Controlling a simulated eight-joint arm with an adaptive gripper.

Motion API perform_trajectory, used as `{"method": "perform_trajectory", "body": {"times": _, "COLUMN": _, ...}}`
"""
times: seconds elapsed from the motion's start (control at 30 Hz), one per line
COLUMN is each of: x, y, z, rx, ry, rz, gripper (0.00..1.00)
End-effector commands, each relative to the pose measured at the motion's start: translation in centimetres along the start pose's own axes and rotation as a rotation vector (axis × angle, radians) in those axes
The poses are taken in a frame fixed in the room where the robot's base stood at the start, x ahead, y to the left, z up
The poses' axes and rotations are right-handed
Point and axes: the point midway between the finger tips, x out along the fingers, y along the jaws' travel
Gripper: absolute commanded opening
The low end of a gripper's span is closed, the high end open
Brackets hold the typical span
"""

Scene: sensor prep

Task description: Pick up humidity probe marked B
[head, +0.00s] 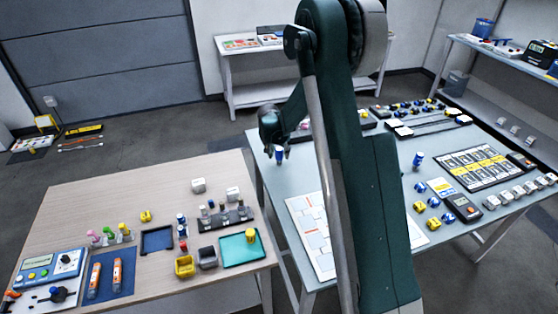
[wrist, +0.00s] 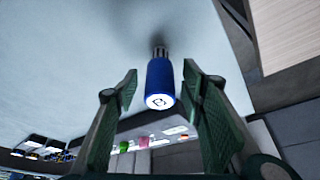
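A blue cylindrical probe (wrist: 160,80) with a metal-coloured end and a pale, marked cap is between the fingers of my gripper (wrist: 160,92) in the wrist view. The mark on the cap is too small to read surely. The fingers are open, with a narrow gap on each side of the probe. In the head view, the blue probe (head: 279,156) is just below my gripper (head: 274,143), near the left edge of the grey-blue table. Other blue-and-white pieces (head: 418,160) stand on the right part of this table; their marks are unreadable.
The grey-blue table (head: 268,180) holds a white sheet (head: 305,220), a meter (head: 462,208) and a slotted case (head: 475,166). A wooden table (head: 90,205) at left holds trays and small parts. My arm hides the table's middle.

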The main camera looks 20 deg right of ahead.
Motion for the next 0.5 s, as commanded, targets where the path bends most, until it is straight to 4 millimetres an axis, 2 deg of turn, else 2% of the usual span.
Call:
{"method": "perform_trajectory", "body": {"times": 0.23, "x": -0.01, "y": -0.01, "z": 0.01, "rx": 0.000, "ry": 0.000, "rz": 0.000, "gripper": 0.38}}
{"method": "perform_trajectory", "body": {"times": 0.43, "x": -0.01, "y": -0.01, "z": 0.00, "rx": 0.000, "ry": 0.000, "rz": 0.000, "gripper": 0.12}}
{"method": "perform_trajectory", "body": {"times": 0.5, "x": -0.01, "y": -0.01, "z": 0.00, "rx": 0.000, "ry": 0.000, "rz": 0.000, "gripper": 0.09}}
